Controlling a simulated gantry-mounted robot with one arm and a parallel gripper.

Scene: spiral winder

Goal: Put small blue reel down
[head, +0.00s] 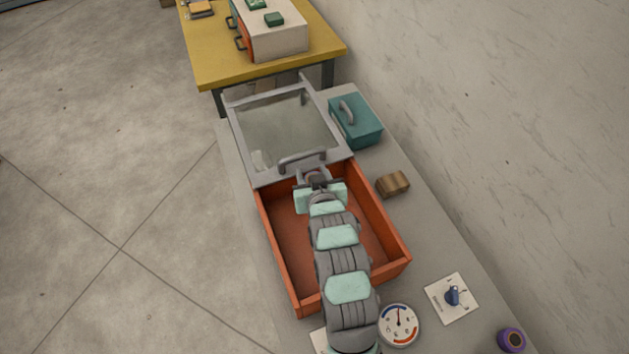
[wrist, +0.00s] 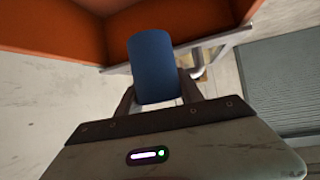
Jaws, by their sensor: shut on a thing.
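The small blue reel (wrist: 153,62) shows in the wrist view as a plain blue cylinder between the fingers of my gripper (wrist: 157,92), which is shut on it. In the head view my gripper (head: 318,180) is at the far end of the orange open-topped box (head: 386,222), close to the grey handle of the glass-topped frame. My arm hides the reel there and covers much of the box's inside. In the wrist view an orange wall (wrist: 70,28) lies beyond the reel. I cannot tell whether the reel touches anything below it.
The glass-topped grey frame (head: 285,130) adjoins the box's far end. A teal case (head: 357,124), a wooden block (head: 393,184), a dial gauge (head: 399,326), a card with a blue switch (head: 452,296) and a purple reel (head: 511,341) lie along the right. A yellow table (head: 215,60) stands behind.

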